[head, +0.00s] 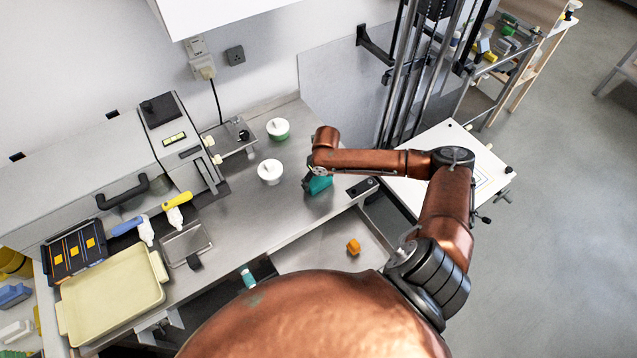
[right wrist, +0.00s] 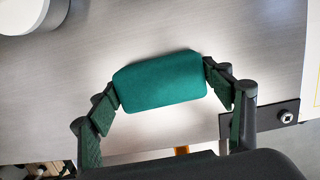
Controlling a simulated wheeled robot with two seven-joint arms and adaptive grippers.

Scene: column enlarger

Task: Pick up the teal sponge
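The teal sponge (head: 318,184) is at the right part of the steel worktop in the head view, partly hidden by my right gripper (head: 312,176). In the right wrist view the sponge (right wrist: 160,82) lies between the two fingertips of my right gripper (right wrist: 161,80). The fingers touch it at both short ends, so the gripper is shut on it. I cannot tell whether the sponge rests on the worktop or is just above it. My left gripper is not in view.
Two white-lidded jars (head: 270,171) (head: 278,128) stand left of the sponge. The enlarger column (head: 400,80) rises behind my right arm. A cream tray (head: 112,297) sits at the left.

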